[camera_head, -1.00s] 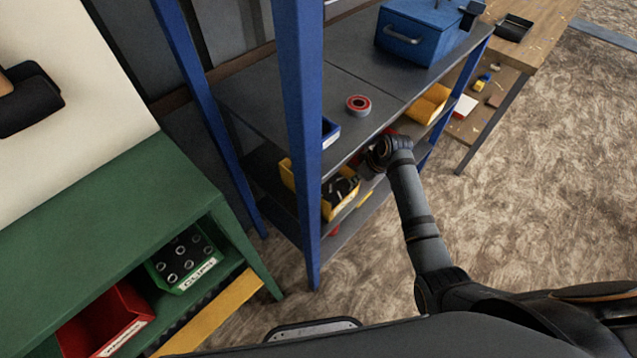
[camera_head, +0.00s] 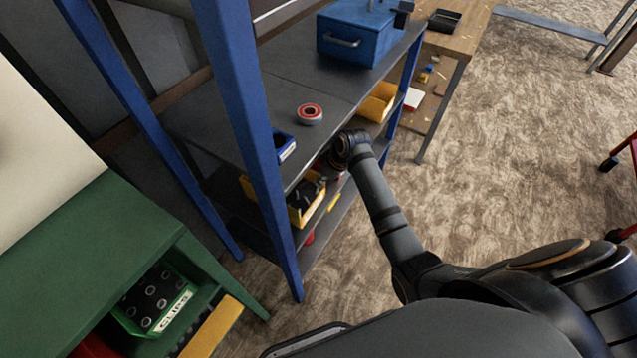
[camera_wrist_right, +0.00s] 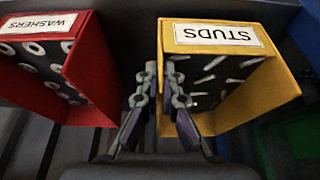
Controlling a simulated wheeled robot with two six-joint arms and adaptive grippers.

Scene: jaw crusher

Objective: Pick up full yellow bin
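The full yellow bin (camera_head: 306,213) stands on the middle shelf of the blue rack, with dark parts in it. In the right wrist view this yellow bin (camera_wrist_right: 240,105) is labelled STUDS and holds several metal studs. My right gripper (camera_wrist_right: 159,80) is in front of it, fingers apart, one on each side of the bin's near side wall. I cannot tell whether they touch it. In the head view my right wrist hides the fingers. My left gripper is not in view.
A red WASHERS bin (camera_wrist_right: 85,75) stands close beside the yellow bin. Another yellow bin (camera_head: 378,102) sits further along the rack. The blue rack post (camera_head: 245,110) and upper shelf (camera_head: 270,95) enclose the space.

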